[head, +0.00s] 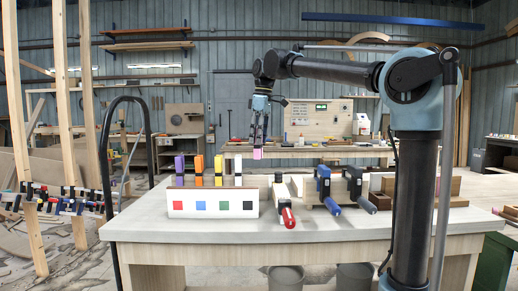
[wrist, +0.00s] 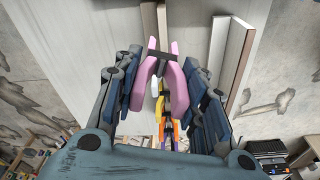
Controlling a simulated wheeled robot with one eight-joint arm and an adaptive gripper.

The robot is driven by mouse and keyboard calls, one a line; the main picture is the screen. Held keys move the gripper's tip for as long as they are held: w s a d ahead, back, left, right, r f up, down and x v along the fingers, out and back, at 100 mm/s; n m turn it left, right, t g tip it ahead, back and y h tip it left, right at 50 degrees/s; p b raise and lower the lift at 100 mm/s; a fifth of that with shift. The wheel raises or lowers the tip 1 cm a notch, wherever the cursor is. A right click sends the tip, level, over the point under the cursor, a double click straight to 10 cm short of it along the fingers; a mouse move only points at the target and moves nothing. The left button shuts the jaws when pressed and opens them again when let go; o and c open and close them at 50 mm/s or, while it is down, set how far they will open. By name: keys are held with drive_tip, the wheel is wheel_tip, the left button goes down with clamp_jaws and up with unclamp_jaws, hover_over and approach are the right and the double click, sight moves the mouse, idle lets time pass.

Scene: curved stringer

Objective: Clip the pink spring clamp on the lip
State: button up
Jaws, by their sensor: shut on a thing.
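I cannot tell for sure which edge is the lip; a pale board with a raised edge (wrist: 238,62) shows to the right in the wrist view.
Purple (head: 179,164), orange (head: 199,164) and yellow (head: 218,164) clamps stand behind a white panel (head: 213,210) with coloured squares. The bench's front left (head: 140,225) is clear.

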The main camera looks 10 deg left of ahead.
sight(258, 158)
drive_tip(key=shift+f+n, duration=1.8)
drive_tip(key=shift+f, duration=0.05)
drive_tip(key=shift+g, duration=0.3)
drive_tip(key=shift+f, duration=1.1)
drive_tip(key=shift+f, duration=0.25)
drive_tip(key=shift+f, duration=0.85)
drive_tip(key=shift+f, duration=0.15)
drive_tip(key=shift+f, duration=0.45)
